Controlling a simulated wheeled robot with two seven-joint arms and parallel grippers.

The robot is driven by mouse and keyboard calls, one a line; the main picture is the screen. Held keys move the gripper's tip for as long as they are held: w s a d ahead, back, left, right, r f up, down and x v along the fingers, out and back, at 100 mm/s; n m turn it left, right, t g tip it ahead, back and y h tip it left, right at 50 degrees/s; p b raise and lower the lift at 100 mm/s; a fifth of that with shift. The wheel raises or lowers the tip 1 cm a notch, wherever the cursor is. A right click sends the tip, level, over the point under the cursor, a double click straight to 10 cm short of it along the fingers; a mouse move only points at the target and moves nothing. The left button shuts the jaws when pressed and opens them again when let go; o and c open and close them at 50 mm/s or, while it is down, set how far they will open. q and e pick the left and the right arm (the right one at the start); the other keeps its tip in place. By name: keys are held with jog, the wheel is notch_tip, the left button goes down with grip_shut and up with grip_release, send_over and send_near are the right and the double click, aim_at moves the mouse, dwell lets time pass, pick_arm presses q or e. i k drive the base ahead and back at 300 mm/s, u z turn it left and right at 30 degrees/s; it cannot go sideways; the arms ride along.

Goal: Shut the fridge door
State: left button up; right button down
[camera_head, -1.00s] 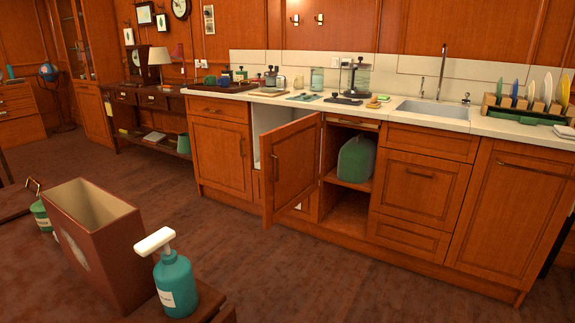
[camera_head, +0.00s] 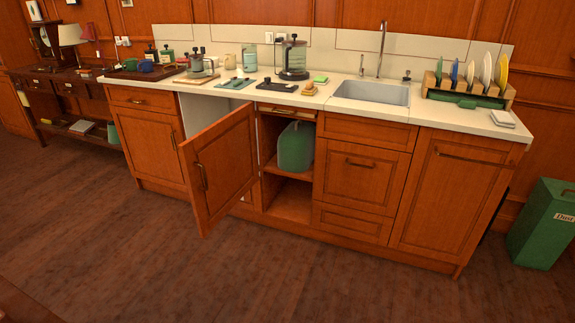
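The fridge door (camera_head: 223,166) is a wood-panelled cabinet door with a dark vertical handle (camera_head: 201,177). It stands wide open, swung out from the counter front into the room. Behind it the pale fridge interior (camera_head: 203,113) shows in part; the door hides the rest. To the right of the door is an open wooden compartment (camera_head: 290,200) with a green container (camera_head: 295,148) on its shelf. Neither of my grippers is in view.
The counter carries a sink (camera_head: 370,92), a dish rack with plates (camera_head: 468,92), a coffee maker (camera_head: 292,60) and several small items. A green dustbin (camera_head: 542,224) stands at the right. The floor (camera_head: 250,275) before the cabinets is clear.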

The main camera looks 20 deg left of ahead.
aim_at(220, 163)
jog(key=u, duration=0.15)
jog(key=i, duration=1.25)
jog(key=u, duration=1.2)
jog(key=i, duration=0.45)
jog(key=u, duration=0.3)
